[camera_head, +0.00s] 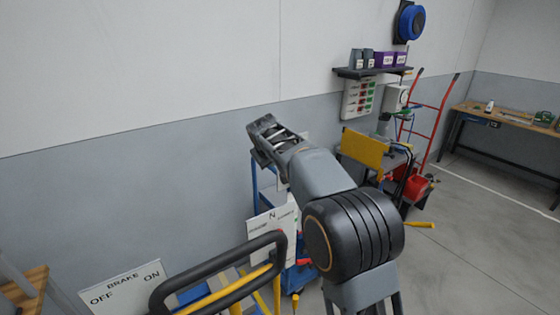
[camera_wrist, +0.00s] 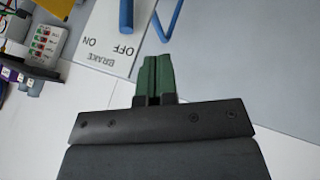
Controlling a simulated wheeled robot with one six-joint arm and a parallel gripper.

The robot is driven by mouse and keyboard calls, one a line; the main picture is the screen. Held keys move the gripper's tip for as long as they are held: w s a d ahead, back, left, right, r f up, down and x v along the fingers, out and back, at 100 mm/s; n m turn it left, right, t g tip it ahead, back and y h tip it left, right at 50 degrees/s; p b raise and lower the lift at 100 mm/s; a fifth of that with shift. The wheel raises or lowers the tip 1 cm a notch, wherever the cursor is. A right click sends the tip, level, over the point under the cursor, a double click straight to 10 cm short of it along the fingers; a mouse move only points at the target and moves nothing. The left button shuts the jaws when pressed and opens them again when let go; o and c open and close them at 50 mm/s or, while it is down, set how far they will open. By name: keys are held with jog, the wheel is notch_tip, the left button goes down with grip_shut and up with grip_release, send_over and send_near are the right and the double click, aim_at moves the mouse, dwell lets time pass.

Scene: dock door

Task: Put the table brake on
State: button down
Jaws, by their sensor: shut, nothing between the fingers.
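The white brake placard (camera_head: 125,290), marked BRAKE, OFF and ON, stands at the lower left of the head view. It also shows upside down in the wrist view (camera_wrist: 88,57), beyond the fingertips. A blue bar (camera_wrist: 126,16) crosses the placard near the word OFF. I cannot tell which part is the brake lever or how it is set. My gripper (camera_head: 262,135) is raised above and to the right of the placard in the head view. Its green fingers (camera_wrist: 151,72) are shut and empty, and I see no contact with the placard.
A black loop handle (camera_head: 220,272) and yellow bars stand low in front. A second white placard marked N (camera_head: 270,226) is beside a blue frame. A red hand truck (camera_head: 432,120), a wall shelf (camera_head: 372,72) and a workbench (camera_head: 505,118) are at right. Floor there is partly clear.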

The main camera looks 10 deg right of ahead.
jog(key=shift+w+a, duration=0.2)
jog(key=shift+w, duration=0.4)
jog(key=w+d+f+p, duration=0.5)
jog(key=w+f, duration=0.2)
jog(key=w, duration=0.1)
jog(key=shift+d, duration=0.15)
jog(key=shift+w+r, duration=0.1)
jog(key=shift+r, duration=0.1)
dwell(0.4)
